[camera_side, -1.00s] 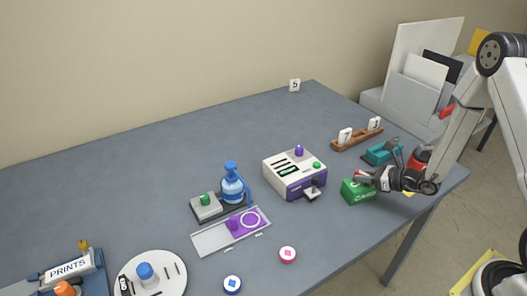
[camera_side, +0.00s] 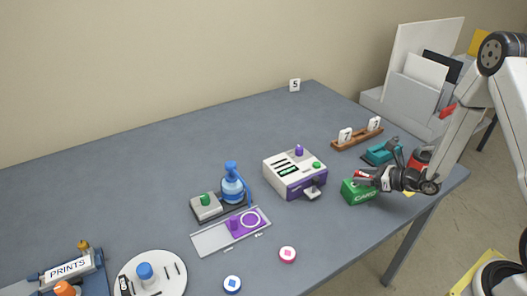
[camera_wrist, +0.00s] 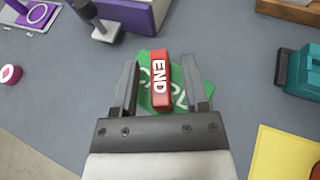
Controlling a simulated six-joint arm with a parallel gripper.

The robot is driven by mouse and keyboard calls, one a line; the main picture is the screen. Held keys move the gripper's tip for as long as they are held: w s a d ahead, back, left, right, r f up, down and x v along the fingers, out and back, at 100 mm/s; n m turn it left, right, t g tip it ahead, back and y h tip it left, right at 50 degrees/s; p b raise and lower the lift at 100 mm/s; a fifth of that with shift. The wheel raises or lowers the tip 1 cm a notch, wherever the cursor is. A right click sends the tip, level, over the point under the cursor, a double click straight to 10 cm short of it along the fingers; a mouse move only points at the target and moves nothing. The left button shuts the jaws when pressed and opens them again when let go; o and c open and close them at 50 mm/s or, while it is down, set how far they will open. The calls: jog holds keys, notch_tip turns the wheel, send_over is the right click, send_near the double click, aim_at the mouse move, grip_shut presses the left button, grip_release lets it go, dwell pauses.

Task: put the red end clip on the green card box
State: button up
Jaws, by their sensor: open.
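The red end clip (camera_wrist: 161,80), marked END in white, lies on top of the green card box (camera_wrist: 178,72) in the wrist view. In the side view the green card box (camera_side: 357,194) stands near the right end of the table, with the red clip (camera_side: 361,175) on its top, partly hidden by my gripper. My gripper (camera_wrist: 163,82) is open, with one finger on each side of the clip and a visible gap to both. It also shows in the side view (camera_side: 368,178), at the top of the box.
A white and purple machine (camera_side: 294,173) stands left of the box. A teal tool (camera_side: 382,152) and a wooden rack (camera_side: 357,136) with number tags are behind it. A yellow sheet (camera_wrist: 285,155) lies to the right in the wrist view.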

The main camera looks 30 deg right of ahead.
jog(key=v, duration=1.1)
jog(key=shift+s+r, duration=0.25)
jog(key=shift+s, duration=0.1)
jog(key=s+a+r+n+g+y, duration=0.1)
jog(key=s+a+n+g, duration=0.2)
jog(key=a+n+g, duration=0.4)
jog(key=s+a+r+n+g+y, duration=0.1)
jog(key=s+a+n+g, duration=0.2)
jog(key=a+n+g, duration=0.5)
jog(key=shift+w+r+n+t+h, duration=0.4)
jog(key=shift+r+n+t+h, duration=0.65)
jog(key=shift+n, duration=1.7)
jog(key=shift+w+r+n+t+h, duration=0.55)
jog(key=shift+n+h, duration=0.85)
jog(key=shift+n, duration=1.3)
jog(key=shift+w+r+n+t+h, duration=0.3)
jog(key=shift+r+n+t+h, duration=0.75)
jog(key=shift+n, duration=1.7)
